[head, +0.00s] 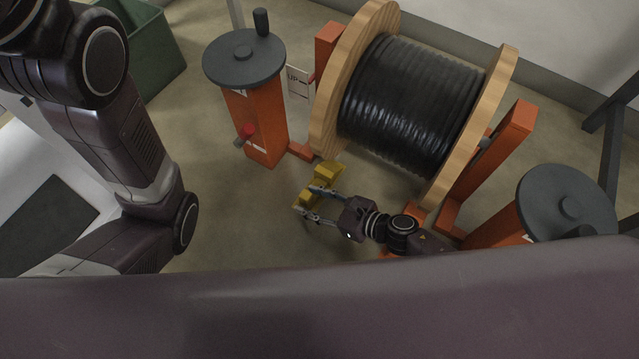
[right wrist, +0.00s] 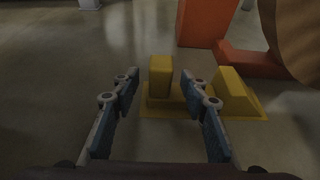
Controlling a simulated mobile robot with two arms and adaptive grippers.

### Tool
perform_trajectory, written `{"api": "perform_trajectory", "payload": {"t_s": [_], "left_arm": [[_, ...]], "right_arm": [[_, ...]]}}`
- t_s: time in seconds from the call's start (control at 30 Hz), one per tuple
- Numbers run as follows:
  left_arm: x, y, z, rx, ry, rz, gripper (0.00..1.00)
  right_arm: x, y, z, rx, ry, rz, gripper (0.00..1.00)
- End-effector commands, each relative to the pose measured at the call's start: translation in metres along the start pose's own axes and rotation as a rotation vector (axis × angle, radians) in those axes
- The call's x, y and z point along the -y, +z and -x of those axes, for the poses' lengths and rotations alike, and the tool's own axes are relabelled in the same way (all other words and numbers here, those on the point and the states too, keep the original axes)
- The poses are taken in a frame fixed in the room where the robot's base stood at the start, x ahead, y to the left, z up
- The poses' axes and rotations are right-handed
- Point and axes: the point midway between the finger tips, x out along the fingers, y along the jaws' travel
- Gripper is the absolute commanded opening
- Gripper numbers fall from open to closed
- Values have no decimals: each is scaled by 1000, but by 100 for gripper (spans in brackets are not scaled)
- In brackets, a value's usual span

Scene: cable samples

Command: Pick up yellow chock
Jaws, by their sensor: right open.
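The yellow chock (head: 328,172) lies on the floor in front of the cable drum. In the right wrist view its flat plate carries an upright block (right wrist: 160,78) and a wedge-shaped block (right wrist: 234,92). My right gripper (head: 307,200) is open, low over the chock. In the right wrist view the upright block shows in the gap between the fingertips (right wrist: 160,82), and the wedge-shaped block is to the right of the right finger. The fingers hide part of the chock in the head view. I cannot tell if they touch it. My left gripper is out of view.
The cable drum (head: 410,100) has wooden flanges and black cable, with an orange stand around it. Orange posts with dark round tops stand left (head: 263,125) and right (head: 565,205). A green bin (head: 150,50) is at upper left. Floor left of the chock is clear.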

Motion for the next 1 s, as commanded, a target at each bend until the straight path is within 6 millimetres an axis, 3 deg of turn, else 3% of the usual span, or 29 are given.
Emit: {"api": "perform_trajectory", "payload": {"t_s": [0.13,0.4,0.77,1.0], "left_arm": [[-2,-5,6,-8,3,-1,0],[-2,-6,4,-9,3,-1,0],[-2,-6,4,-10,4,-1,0],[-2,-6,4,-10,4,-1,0]], "right_arm": [[0,-2,-19,-1,0,-1,41],[0,0,-21,-1,0,-2,41],[0,-1,-21,-1,0,-2,2],[0,1,-21,1,0,0,0]]}}
